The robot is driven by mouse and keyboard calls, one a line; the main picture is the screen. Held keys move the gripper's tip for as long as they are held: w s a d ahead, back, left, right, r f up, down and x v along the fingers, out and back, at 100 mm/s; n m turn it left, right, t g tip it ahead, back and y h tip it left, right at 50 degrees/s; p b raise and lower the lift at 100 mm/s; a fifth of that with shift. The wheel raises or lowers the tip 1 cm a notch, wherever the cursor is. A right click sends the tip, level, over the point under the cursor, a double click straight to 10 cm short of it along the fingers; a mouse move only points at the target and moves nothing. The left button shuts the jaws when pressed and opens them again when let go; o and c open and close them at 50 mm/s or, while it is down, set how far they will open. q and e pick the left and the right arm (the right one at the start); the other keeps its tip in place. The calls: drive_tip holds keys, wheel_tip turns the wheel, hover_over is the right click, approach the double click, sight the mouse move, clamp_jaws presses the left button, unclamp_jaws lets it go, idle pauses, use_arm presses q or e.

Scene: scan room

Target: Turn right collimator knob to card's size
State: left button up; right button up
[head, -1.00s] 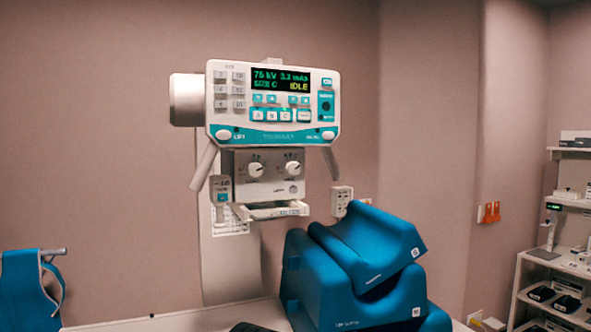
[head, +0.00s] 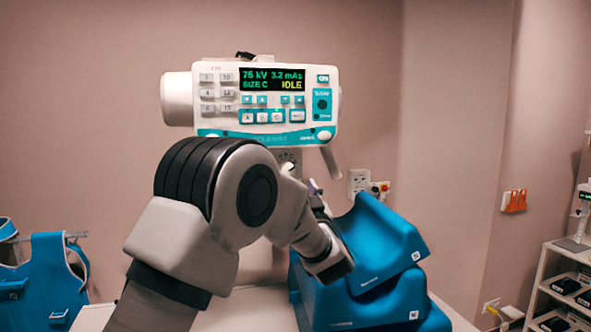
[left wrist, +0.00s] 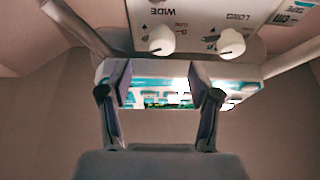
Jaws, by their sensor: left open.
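In the left wrist view the picture is upside down. The collimator panel (left wrist: 200,12) shows two white knobs. The knob by the WIDE print (left wrist: 161,40) is at picture left and is the right collimator knob; the knob by LONG (left wrist: 231,42) is at picture right. A white and teal card (left wrist: 290,12) is partly cut off at the top right; its print is not fully legible. My left gripper (left wrist: 160,84) is open and empty, below the WIDE knob in the picture and apart from it. In the head view my left arm hides most of the collimator. My right gripper is out of view.
The console (head: 268,100) above reads SIZE C and IDLE. Blue foam wedges (head: 365,262) stand to the right of my arm. A wall box (head: 358,182) is behind. A blue apron (head: 55,278) hangs at left and a shelf (head: 560,275) stands at right.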

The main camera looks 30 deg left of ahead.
sight(291, 175)
use_arm(q)
drive_tip(key=p+x, duration=0.2)
drive_tip(key=x, duration=0.4)
drive_tip(key=shift+a+f+p, duration=0.15)
drive_tip(key=shift+a+p, duration=0.05)
drive_tip(key=shift+p, duration=0.15)
drive_tip(key=shift+d, duration=0.1)
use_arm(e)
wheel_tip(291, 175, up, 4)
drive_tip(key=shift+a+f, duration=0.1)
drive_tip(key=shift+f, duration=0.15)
use_arm(q)
drive_tip(key=c, duration=1.1)
drive_tip(key=shift+c, duration=0.3)
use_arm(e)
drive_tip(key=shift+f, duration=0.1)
